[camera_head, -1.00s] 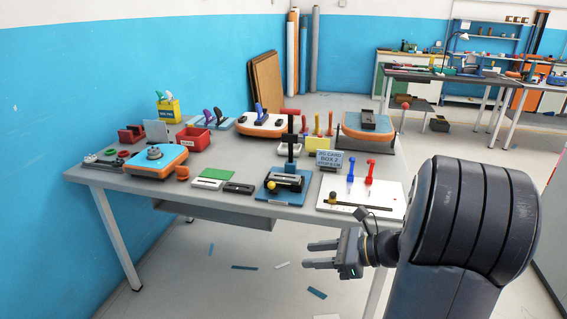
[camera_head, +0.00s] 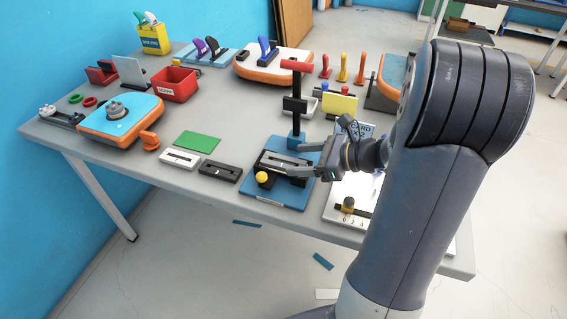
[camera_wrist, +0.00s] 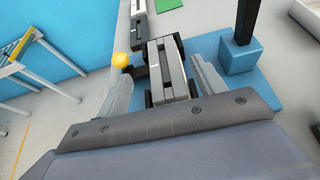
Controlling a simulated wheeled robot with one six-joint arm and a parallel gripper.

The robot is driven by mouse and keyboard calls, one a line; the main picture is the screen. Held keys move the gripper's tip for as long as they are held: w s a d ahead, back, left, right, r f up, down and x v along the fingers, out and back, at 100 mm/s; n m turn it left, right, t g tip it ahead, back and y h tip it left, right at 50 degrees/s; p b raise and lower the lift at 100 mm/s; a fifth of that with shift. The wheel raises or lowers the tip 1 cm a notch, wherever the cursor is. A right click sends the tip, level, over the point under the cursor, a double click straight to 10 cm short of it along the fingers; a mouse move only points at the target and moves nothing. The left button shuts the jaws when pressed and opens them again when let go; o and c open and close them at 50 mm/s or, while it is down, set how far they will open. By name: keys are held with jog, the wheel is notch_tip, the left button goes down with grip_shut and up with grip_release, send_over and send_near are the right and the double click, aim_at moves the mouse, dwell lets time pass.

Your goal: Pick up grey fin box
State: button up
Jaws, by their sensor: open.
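The grey fin box (camera_head: 283,162) is a long slotted bar lying in a black holder on a blue fixture board (camera_head: 262,194) with a yellow knob and a red-handled upright post. In the wrist view the grey fin box (camera_wrist: 173,76) lies lengthwise between the two fingers. My gripper (camera_head: 295,159) is open, its fingers on either side of the box; no contact shows. It also shows in the wrist view (camera_wrist: 168,68). The near end of the box is partly hidden by the gripper body in the wrist view.
The red-handled post (camera_head: 296,100) stands close behind the gripper. The yellow knob (camera_wrist: 122,60) is beside the left finger. A white box (camera_head: 180,157) and a black box (camera_head: 220,171) lie left of the board. A white panel (camera_head: 345,207) lies to the right, partly hidden.

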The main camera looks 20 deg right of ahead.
aim_at(277, 161)
jog(key=x, duration=0.5)
jog(key=shift+w+d+f, duration=0.1)
jog(key=shift+d+f, duration=0.05)
jog(key=shift+f, duration=0.05)
jog(key=shift+c, duration=0.2)
jog(key=c, duration=1.1)
jog(key=shift+c, duration=0.2)
jog(key=shift+r, duration=0.15)
